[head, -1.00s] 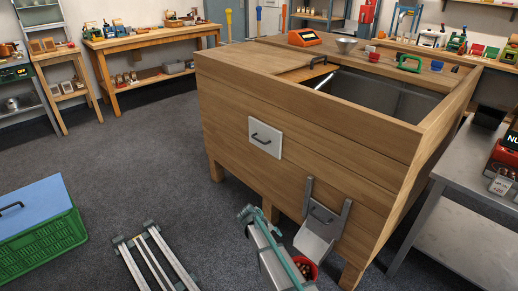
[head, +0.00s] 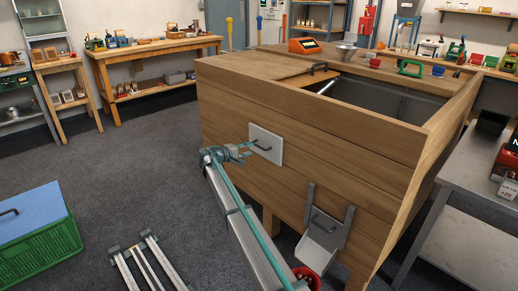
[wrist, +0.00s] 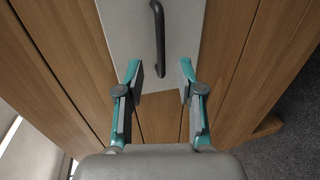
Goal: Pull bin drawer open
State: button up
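The bin (head: 330,145) is a large wooden box on legs. Its drawer has a pale front panel (head: 272,156) with a dark bar handle (head: 262,146), set in the bin's front; the panel looks flush with the wood. My gripper (head: 247,149) is in front of the panel, close to the handle's left end. In the wrist view my gripper (wrist: 160,77) is open and empty, with teal fingers spread to both sides. The handle (wrist: 158,40) lies just beyond the fingertips, lined up between them. I cannot tell any contact.
A metal chute (head: 325,235) hangs on the bin's lower front, with a red bucket (head: 308,278) below it. A green crate with a blue lid (head: 38,225) stands on the floor at left. A steel table (head: 455,215) stands at right.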

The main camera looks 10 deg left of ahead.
aim_at(259, 147)
jog(key=x, duration=0.7)
jog(key=shift+w+d+f, duration=0.15)
jog(key=shift+d, duration=0.1)
grip_shut()
